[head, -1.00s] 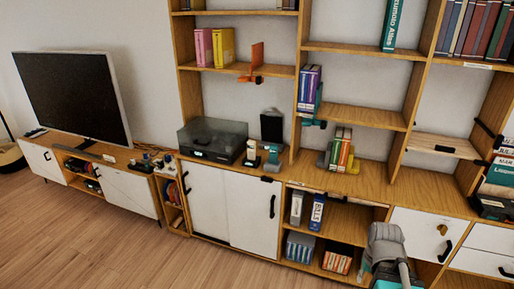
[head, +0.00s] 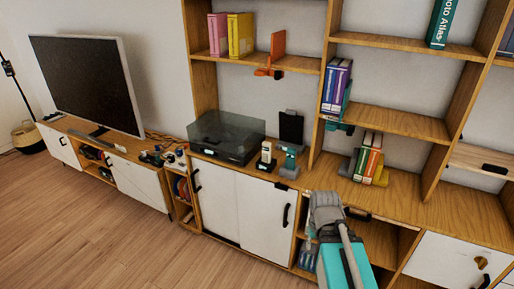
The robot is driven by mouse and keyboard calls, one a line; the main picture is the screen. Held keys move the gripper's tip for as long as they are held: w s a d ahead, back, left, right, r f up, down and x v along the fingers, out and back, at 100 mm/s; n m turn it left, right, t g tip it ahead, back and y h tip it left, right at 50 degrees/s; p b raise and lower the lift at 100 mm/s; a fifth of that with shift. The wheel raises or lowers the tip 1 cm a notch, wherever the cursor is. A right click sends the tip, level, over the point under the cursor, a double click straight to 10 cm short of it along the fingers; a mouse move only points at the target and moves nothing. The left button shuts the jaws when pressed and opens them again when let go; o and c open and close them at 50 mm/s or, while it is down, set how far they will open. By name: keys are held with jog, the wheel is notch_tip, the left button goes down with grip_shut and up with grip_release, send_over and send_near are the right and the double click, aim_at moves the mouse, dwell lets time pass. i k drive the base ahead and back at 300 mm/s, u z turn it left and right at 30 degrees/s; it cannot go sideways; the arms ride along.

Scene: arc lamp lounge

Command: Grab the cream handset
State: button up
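A small upright pale handset (head: 267,151), cream to white with a dark patch, stands on the wooden cabinet top in the head view. It is just right of the smoky-lidded turntable (head: 228,138) and left of a teal-grey stand (head: 290,157) holding a dark panel. Its lower end meets a dark base; whether it rests in a cradle is too small to tell. My grey and teal arm shows at the bottom, right of the handset and apart from it. I cannot make out my gripper's fingers.
The cabinet top (head: 320,178) is bare between the stand and the leaning books (head: 367,158). Shelves with uprights rise behind. White sliding doors (head: 235,205) front the cabinet. A television (head: 88,82) stands on a low unit at left. Open wooden floor (head: 90,235) lies in front.

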aim_at(266, 153)
jog(key=u, duration=0.15)
jog(key=i, duration=0.9)
jog(key=u, duration=0.05)
